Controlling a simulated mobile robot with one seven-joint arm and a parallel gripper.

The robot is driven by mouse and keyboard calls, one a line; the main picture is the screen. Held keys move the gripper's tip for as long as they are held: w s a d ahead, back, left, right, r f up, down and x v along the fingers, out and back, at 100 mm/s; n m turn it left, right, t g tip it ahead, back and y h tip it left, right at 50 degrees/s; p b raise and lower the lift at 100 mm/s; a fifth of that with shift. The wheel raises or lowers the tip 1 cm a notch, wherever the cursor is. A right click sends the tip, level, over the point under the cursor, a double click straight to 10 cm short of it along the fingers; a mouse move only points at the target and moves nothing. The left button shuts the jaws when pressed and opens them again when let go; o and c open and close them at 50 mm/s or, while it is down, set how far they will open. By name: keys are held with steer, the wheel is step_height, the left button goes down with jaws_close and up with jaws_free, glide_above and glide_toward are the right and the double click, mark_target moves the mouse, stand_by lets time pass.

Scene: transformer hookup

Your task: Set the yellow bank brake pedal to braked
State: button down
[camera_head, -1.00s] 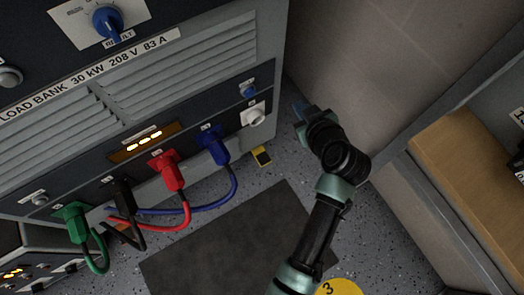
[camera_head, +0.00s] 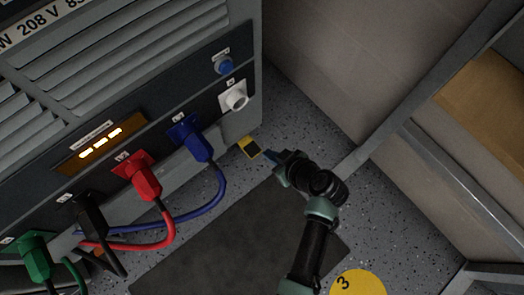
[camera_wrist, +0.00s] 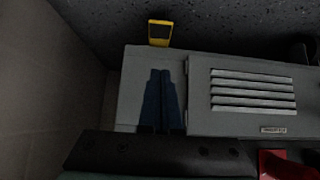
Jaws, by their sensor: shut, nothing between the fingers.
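The yellow bank brake pedal (camera_head: 249,147) is a small yellow piece with a dark pad, low at the right foot of the load bank (camera_head: 255,92). It also shows at the top of the wrist view (camera_wrist: 159,33). My gripper (camera_head: 269,154) is just right of the pedal in the head view, with its dark blue fingers pointing toward it. In the wrist view the gripper's fingers (camera_wrist: 160,73) are together and empty, with a visible gap in the picture between their tips and the pedal. I cannot tell whether the pedal is pressed down.
Blue (camera_head: 197,143), red (camera_head: 142,178), black (camera_head: 92,216) and green (camera_head: 36,258) cable plugs line the bank's front. A dark mat (camera_head: 215,240) lies on the speckled floor. A yellow disc marked 3 (camera_head: 358,284) is at the bottom. A wall stands behind the arm.

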steer(key=b, duration=0.7)
glide_above(250, 149)
steer(key=s+d, duration=0.2)
steer(key=f, duration=0.7)
steer(key=shift+a+f, duration=0.25)
steer(key=shift+f, duration=0.05)
step_height(250, 149, down, 2)
steer(key=shift+s+d+b, duration=0.1)
steer(key=shift+b, duration=0.4)
steer(key=shift+f+b, duration=0.45)
steer(key=shift+f, duration=0.1)
steer(key=shift+s, duration=0.1)
